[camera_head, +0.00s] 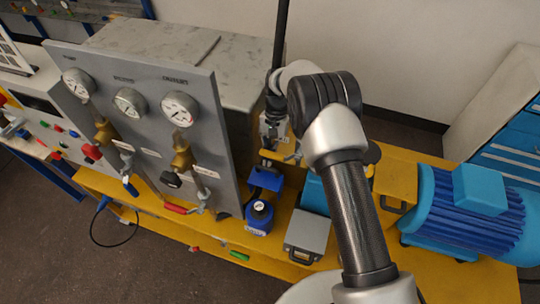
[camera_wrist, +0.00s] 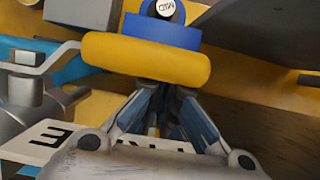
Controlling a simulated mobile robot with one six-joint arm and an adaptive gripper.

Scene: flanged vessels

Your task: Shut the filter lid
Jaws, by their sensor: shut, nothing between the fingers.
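My gripper (camera_head: 270,135) is low over the yellow skid, right of the gauge panel; it looks small and partly covered there. In the wrist view its fingers (camera_wrist: 170,100) are together and empty, their tips close to a thick yellow rounded piece (camera_wrist: 145,58). I cannot tell whether the tips touch it. This piece may be the filter lid; its full outline is hidden, so I cannot tell how far it is open. A blue body (camera_wrist: 160,31) with a round cap marked MID (camera_wrist: 164,8) lies beyond it. A grey bent lever (camera_wrist: 38,62) is at its left.
The gauge panel (camera_head: 150,110) with valves and red handles stands to the left. A blue bottle-like vessel (camera_head: 259,218) and a grey box (camera_head: 312,235) are on the skid's front. A blue motor (camera_head: 465,215) is at right. A white lettered plate (camera_wrist: 45,140) is beside my gripper.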

